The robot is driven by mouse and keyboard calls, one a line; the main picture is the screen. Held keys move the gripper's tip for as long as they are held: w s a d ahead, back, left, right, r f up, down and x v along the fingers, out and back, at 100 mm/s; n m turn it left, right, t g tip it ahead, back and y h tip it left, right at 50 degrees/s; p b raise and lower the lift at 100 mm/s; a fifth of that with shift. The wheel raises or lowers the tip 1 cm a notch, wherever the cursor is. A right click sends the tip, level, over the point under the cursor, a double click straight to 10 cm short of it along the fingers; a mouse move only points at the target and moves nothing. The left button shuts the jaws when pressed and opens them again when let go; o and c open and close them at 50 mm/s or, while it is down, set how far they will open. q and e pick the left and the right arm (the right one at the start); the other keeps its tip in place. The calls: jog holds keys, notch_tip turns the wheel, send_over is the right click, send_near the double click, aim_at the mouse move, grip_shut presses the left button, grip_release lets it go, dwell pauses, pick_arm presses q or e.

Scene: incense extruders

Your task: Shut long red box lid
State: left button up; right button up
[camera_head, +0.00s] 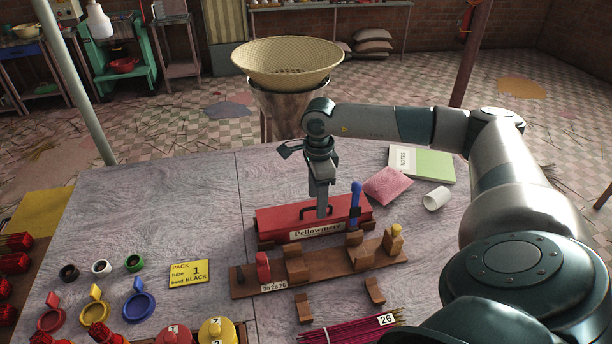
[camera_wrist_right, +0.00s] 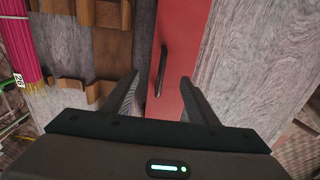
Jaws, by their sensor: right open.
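The long red box (camera_head: 350,219) stands in the middle of the table, with a "Pellowmere" label on its front. Its red lid (camera_wrist_right: 181,42) carries a dark bar handle (camera_wrist_right: 163,70) and appears to lie down over the box. I cannot tell if it is fully shut. My right gripper (camera_head: 322,211) points down over the lid at the handle. In the right wrist view the open fingers of this gripper (camera_wrist_right: 160,84) stand apart on either side of the handle's near end, with nothing gripped. My left gripper is out of view.
The table left of the box is mostly clear.

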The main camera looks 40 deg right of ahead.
jog(key=shift+r+p, duration=0.5)
jog(key=shift+r, duration=0.9)
